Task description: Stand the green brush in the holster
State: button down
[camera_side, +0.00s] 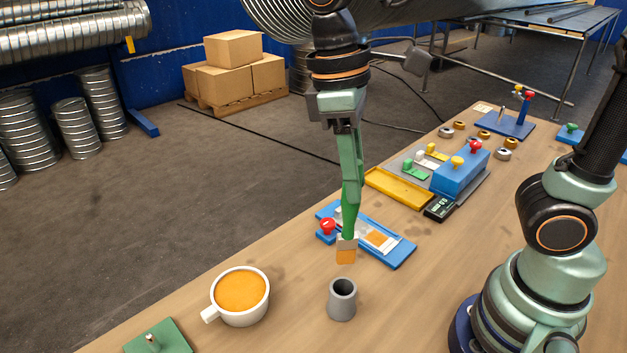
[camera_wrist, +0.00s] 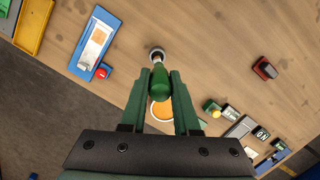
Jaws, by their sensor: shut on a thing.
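My gripper (camera_side: 351,180) is shut on the green brush (camera_side: 348,222) and holds it upright, orange bristles (camera_side: 346,257) down, in the air over the table. The grey cup-shaped holster (camera_side: 342,303) stands upright on the table. In the side view the bristles appear just above and behind its mouth, apart from it. In the wrist view the green brush (camera_wrist: 160,83) lies between the fingers of my gripper (camera_wrist: 160,76). Its far end overlaps the edge of the holster (camera_wrist: 156,51), so I cannot tell how well they line up.
A white mug of orange liquid (camera_side: 240,291) stands left of the holster. A blue tray with a red knob (camera_side: 398,250) lies behind it. A yellow tray (camera_side: 398,188) and blue block (camera_side: 461,174) sit farther back. Bare table lies right of the holster.

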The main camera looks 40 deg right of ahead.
send_over(347, 246)
jog(key=shift+w+d+f, duration=0.1)
jog(key=shift+d+f, duration=0.1)
jog(key=shift+f, duration=1.15)
jog(key=shift+w+d+f, duration=0.1)
jog(key=shift+d+f, duration=0.1)
jog(key=shift+f, duration=4.65)
jog(key=c, duration=0.6)
grip_release()
jog(key=shift+o, duration=0.2)
notch_tip(347, 246, up, 12)
jog(key=w, duration=0.2)
jog(key=shift+a, duration=0.45)
jog(key=shift+f, duration=0.1)
